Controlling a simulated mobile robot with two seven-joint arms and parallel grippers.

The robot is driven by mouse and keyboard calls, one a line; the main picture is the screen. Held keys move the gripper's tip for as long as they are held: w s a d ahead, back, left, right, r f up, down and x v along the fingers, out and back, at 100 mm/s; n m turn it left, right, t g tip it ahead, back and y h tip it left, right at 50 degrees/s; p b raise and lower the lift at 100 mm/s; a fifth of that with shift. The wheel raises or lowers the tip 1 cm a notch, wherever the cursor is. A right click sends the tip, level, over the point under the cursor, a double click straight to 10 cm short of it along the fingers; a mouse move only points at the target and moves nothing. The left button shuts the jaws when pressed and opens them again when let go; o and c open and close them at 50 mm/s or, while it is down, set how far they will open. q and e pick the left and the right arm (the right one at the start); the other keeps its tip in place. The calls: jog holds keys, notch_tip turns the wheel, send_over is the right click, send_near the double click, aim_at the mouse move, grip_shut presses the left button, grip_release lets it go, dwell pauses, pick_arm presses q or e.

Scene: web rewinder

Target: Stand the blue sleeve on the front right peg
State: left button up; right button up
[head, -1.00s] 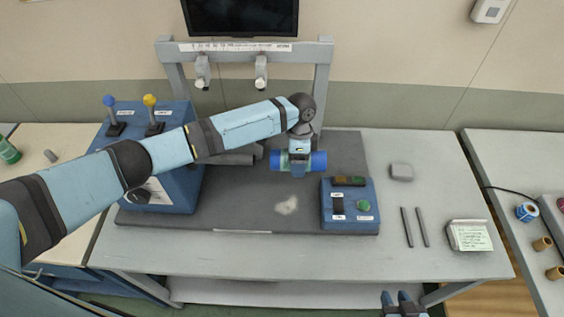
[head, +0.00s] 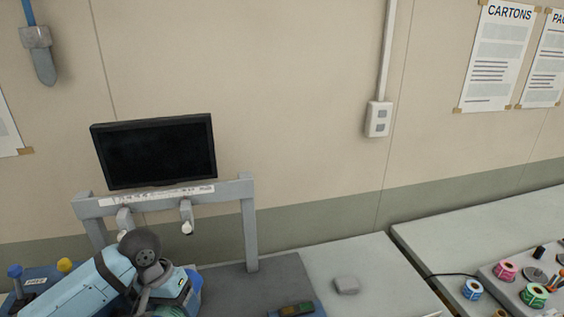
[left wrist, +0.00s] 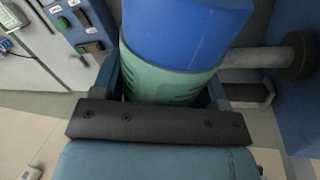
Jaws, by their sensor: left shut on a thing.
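The blue sleeve (left wrist: 185,30) with a green band fills the top middle of the left wrist view. My left gripper (left wrist: 165,82) is shut on it around the green band. In the head view my left gripper (head: 182,300) is at the bottom left, with a bit of the sleeve's blue (head: 195,292) showing beside it. The sleeve is mostly cut off and hidden there. A grey board (head: 490,273) at the right edge carries coloured rolls and a dark upright post (head: 539,253). I cannot tell which peg is the front right one. My right gripper is out of view.
A grey frame (head: 249,225) with a dark monitor (head: 155,150) stands behind my left arm. A grey block (head: 347,285) lies on the bench. A gap separates the two benches. A grey shaft (left wrist: 255,57) is close to the sleeve.

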aim_at(161, 308)
pick_arm(q)
jog(key=shift+s+a+r+n+t, duration=0.3)
jog(key=shift+s+a+r+n, duration=0.8)
jog(key=shift+r, duration=0.15)
jog(key=shift+d, duration=0.1)
jog(key=w+d+f+m+g+y, duration=0.2)
jog(key=w+d+f+m, duration=0.9)
jog(key=d+f+m, duration=0.2)
jog(key=shift+w+d+f+m+g, duration=0.2)
jog(key=shift+w+d+m+g, duration=0.15)
jog(key=shift+d+m, duration=0.55)
jog(key=shift+a, duration=0.2)
